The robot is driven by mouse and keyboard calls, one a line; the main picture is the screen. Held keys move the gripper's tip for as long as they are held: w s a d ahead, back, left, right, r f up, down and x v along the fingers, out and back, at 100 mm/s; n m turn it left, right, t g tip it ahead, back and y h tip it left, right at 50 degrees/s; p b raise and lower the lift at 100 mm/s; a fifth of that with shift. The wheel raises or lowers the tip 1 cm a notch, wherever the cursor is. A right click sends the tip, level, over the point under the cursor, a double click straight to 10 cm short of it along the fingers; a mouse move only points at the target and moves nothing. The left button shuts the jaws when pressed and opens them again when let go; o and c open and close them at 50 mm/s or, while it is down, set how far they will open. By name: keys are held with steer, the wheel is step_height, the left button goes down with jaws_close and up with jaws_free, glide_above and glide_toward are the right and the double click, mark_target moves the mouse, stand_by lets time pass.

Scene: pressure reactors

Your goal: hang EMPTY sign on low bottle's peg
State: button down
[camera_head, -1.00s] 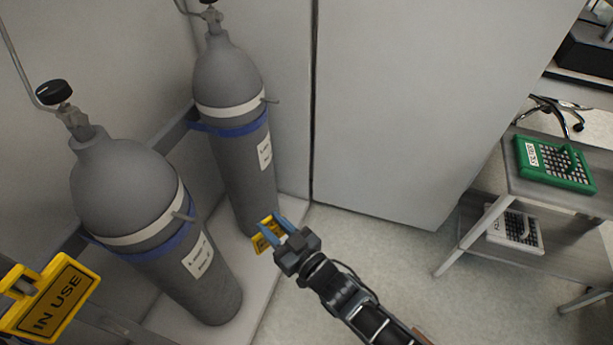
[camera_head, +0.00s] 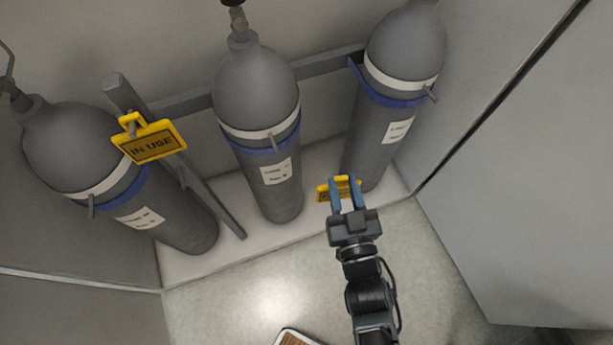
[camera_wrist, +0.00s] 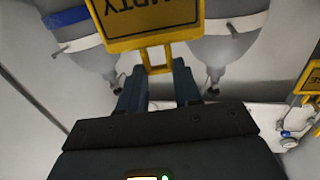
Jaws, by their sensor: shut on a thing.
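My gripper (camera_head: 346,188) is shut on the yellow EMPTY sign (camera_head: 325,193), held in the air in front of the right bottle's foot. In the wrist view the sign (camera_wrist: 150,12) appears upside down, its frame between my fingertips (camera_wrist: 158,66). Three grey bottles stand in a row: left (camera_head: 72,140), middle (camera_head: 255,85) and right (camera_head: 408,45). Each has a short peg on its white band: left peg (camera_head: 91,206), middle peg (camera_head: 273,143), right peg (camera_head: 432,95). All three pegs look bare. I cannot tell which bottle is low; the labels are unreadable.
A yellow IN USE sign (camera_head: 152,142) hangs between the left and middle bottles, near a slanted grey bar (camera_head: 205,195). A rail (camera_head: 325,63) runs behind the bottles. A large pale panel (camera_head: 520,190) stands at right. The floor in front (camera_head: 250,290) is mostly clear.

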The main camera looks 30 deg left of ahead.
mark_target(278, 152)
steer(key=s+a+r+n+g+y+p, duration=0.2)
steer(key=s+a+r+g+y, duration=0.1)
steer(key=s+a, duration=0.4)
steer(key=shift+w+f+b+x, duration=0.15)
steer(key=shift+b+x, duration=0.9)
steer(key=shift+x, duration=1.65)
steer(key=shift+w+f+b+x, duration=0.15)
steer(key=shift+b+x, duration=0.9)
steer(key=shift+x, duration=1.65)
steer(key=shift+w+a+f+b, duration=0.4)
steer(key=shift+w+f+b, duration=0.05)
steer(key=shift+f+b, duration=0.1)
steer(key=c, duration=0.7)
jaws_free()
